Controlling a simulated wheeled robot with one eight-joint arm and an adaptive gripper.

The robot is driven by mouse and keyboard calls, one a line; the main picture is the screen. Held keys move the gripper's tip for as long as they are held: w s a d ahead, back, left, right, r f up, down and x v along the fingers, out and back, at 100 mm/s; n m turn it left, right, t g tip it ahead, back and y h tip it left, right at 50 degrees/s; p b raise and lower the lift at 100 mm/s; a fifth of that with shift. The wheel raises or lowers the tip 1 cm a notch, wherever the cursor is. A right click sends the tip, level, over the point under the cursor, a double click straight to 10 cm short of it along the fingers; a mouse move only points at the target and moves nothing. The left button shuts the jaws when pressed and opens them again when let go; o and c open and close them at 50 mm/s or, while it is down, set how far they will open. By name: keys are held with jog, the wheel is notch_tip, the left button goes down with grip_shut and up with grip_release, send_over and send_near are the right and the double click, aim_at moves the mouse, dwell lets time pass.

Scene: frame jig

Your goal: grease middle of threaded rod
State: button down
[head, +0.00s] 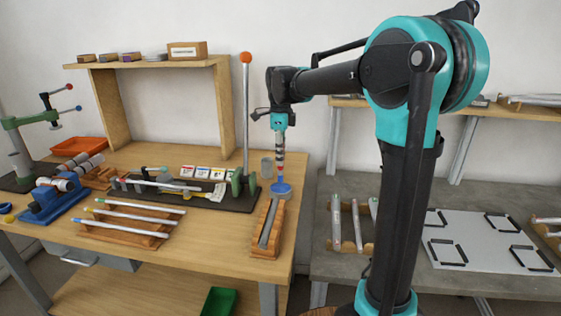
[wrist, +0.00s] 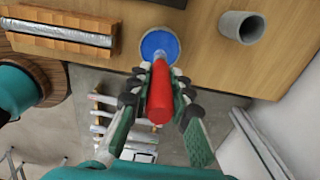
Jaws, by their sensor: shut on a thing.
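My gripper (head: 281,160) is shut on a red-handled tool, upright above a round blue dish (head: 281,188) on the wooden bench. In the wrist view my gripper (wrist: 158,85) has its fingers on either side of the red handle (wrist: 160,98). The tool's far end points into the blue dish (wrist: 160,46); whether it touches the bottom is hidden. A grey metal rod (head: 268,228), which looks like the threaded rod, lies in a wooden cradle (head: 262,253) in front of the dish. It also shows at upper left in the wrist view (wrist: 62,33).
A grey cup (head: 267,167) stands behind the dish. A dark fixture (head: 240,201) with an orange-topped post (head: 246,100) is to the left. A wooden rack (head: 120,232) holds several rods. The bench's right edge is close to the dish and cradle.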

jog(key=shift+r, duration=2.05)
jog(key=shift+s, duration=0.15)
